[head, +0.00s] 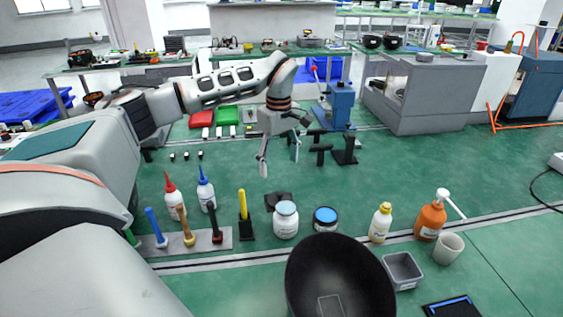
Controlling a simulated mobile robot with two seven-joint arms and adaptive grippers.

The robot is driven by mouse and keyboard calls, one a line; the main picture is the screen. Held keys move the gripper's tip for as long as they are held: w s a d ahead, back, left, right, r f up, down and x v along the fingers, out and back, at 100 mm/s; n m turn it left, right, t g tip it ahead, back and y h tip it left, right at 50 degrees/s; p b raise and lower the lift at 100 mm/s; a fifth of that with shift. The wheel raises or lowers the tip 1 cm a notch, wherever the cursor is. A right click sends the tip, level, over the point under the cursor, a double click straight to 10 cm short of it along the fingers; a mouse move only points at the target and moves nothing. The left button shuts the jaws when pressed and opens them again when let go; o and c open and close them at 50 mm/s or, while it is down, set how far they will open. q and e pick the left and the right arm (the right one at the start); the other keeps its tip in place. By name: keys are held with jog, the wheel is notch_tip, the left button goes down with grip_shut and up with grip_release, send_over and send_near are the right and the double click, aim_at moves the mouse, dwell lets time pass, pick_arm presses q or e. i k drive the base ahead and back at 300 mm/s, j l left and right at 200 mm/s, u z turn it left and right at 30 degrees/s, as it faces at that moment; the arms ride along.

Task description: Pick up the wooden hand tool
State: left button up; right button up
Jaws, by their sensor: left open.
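The wooden hand tool (188,228) stands upright with its tan handle up, in a flat grey holder (222,240) at the lower left. A blue-handled tool (154,222) stands to its left in the same holder, and a dark red-brown one (214,220) to its right. My left gripper (280,164) hangs fingers-down beyond and to the right of the holder, well apart from the tool. It is open, with nothing visible between its fingers. My right gripper is not in view.
Glue bottles with red (175,201) and blue (205,190) tips stand just behind the holder. A yellow-handled tool (243,206) in a black stand is to its right. A white jar (286,220) and an orange pump bottle (430,220) stand further right.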

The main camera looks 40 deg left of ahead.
aim_at(189, 238)
jog(key=k+l, duration=1.2)
jog(key=l, duration=0.15)
